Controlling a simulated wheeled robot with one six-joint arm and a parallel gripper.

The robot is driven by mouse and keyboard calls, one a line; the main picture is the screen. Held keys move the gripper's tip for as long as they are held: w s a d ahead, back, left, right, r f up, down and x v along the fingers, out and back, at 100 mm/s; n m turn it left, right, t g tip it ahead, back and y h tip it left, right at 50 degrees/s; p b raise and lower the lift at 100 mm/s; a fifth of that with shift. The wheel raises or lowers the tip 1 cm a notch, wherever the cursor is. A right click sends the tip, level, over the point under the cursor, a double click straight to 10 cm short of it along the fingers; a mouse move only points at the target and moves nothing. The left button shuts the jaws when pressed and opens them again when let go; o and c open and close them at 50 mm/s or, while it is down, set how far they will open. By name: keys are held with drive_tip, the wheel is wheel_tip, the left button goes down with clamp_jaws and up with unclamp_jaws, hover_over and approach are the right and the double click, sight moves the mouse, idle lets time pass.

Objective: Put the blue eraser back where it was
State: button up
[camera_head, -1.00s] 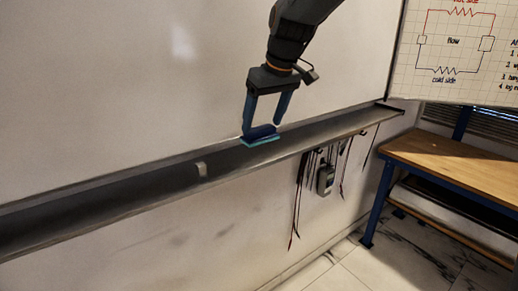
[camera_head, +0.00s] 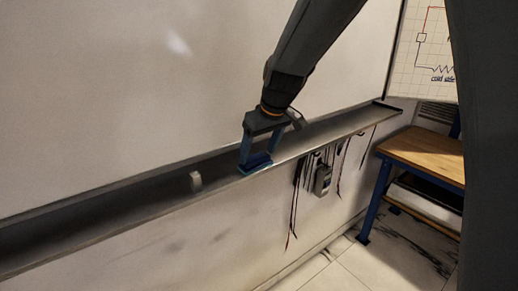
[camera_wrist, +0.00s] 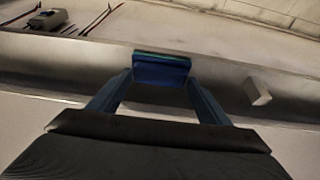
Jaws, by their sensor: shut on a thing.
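The blue eraser (camera_head: 257,163) is a dark blue block with a lighter blue edge. It is at the long grey tray (camera_head: 120,205) under the whiteboard; I cannot tell whether it touches the tray floor. My gripper (camera_head: 255,160) reaches down from above and is shut on the eraser. In the wrist view the eraser (camera_wrist: 162,69) sits between my two blue fingers, and its front face shows. The tray (camera_wrist: 225,85) runs behind it.
A small light block (camera_head: 196,181) is on the tray left of the eraser. Dark leads (camera_head: 298,190) and a handheld meter (camera_head: 322,179) hang below the tray at right. A wooden-topped bench (camera_head: 425,155) stands beyond. The tray's left stretch is clear.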

drive_tip(key=shift+f, duration=0.2)
drive_tip(key=o, duration=0.9)
drive_tip(key=shift+o, duration=0.2)
drive_tip(key=b+v, duration=0.3)
drive_tip(key=v, duration=0.9)
drive_tip(key=s+d+f+m+g+h, duration=0.1)
drive_tip(key=s+d+f+m, duration=0.2)
drive_tip(key=s+d+f, duration=0.4)
drive_tip(key=s+d+f+m+h, duration=0.1)
drive_tip(key=s+d+f+m, duration=0.2)
drive_tip(key=s+d+f, duration=0.4)
drive_tip(key=s+f, duration=0.4)
drive_tip(key=f, duration=0.4)
drive_tip(key=shift+s+d+m+g, duration=0.15)
drive_tip(key=shift+s+m+g, duration=0.2)
drive_tip(key=shift+m+g, duration=0.05)
drive_tip(key=shift+f, duration=0.1)
